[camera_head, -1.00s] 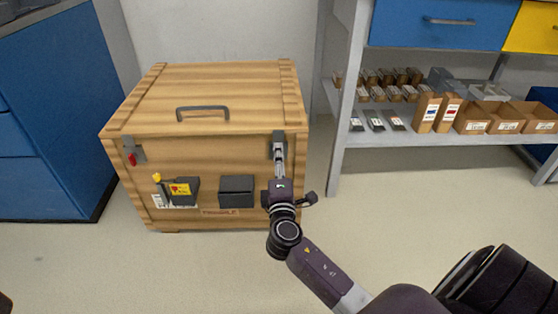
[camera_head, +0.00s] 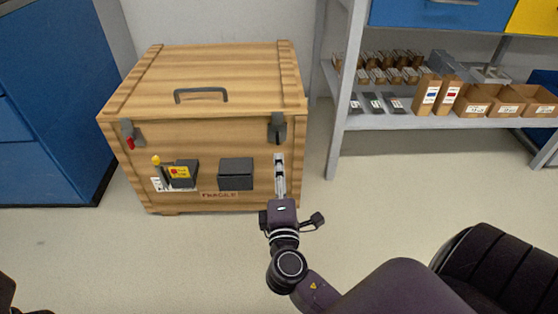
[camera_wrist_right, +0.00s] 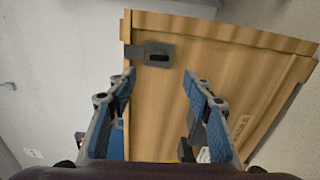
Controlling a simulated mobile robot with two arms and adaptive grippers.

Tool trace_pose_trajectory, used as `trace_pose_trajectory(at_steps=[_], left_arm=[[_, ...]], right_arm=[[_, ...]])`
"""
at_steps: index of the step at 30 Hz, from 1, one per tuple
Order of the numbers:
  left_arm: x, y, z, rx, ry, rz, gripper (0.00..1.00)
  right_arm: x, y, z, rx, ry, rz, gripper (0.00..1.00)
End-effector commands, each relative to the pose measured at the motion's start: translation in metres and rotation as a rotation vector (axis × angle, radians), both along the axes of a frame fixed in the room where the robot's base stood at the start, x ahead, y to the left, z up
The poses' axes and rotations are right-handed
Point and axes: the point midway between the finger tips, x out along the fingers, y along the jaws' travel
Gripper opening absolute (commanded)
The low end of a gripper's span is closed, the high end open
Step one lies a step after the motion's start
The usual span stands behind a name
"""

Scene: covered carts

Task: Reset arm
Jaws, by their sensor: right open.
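My right gripper (camera_head: 280,160) is in front of the wooden crate's (camera_head: 225,145) front face, below the right latch (camera_head: 277,128). In the right wrist view the gripper (camera_wrist_right: 160,78) is open, with nothing between its two blue-padded fingers. The grey latch (camera_wrist_right: 158,54) lies beyond the fingertips, apart from them. The crate's lid, with a dark handle (camera_head: 201,93), is down. A left latch (camera_head: 131,135) with a red part is at the front's left end. My left gripper is not in view.
On the crate's front are a dark box (camera_head: 236,174) and a holder with a yellow label (camera_head: 180,172). A blue cabinet (camera_head: 55,100) stands left. A grey shelf (camera_head: 400,120) with small boxes stands right. The floor in front is clear.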

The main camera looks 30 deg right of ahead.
Motion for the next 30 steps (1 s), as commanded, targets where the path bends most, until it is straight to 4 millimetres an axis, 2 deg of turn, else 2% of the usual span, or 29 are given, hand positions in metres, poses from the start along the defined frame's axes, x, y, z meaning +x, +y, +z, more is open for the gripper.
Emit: trace_pose_trajectory(at_steps=[20,23,25,28,30], left_arm=[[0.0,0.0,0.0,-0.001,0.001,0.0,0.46],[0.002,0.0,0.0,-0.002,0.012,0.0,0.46],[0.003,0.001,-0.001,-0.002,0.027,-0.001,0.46],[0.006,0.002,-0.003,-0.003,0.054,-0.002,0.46],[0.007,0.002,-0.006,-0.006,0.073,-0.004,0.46]], right_arm=[[-0.002,0.006,0.001,0.01,-0.003,0.015,0.46],[0.006,0.025,0.007,0.071,-0.022,0.094,0.46],[0.016,0.052,0.016,0.157,-0.051,0.201,0.46],[0.025,0.107,0.045,0.328,-0.126,0.414,0.46],[0.024,0.147,0.076,0.461,-0.199,0.575,0.46]])
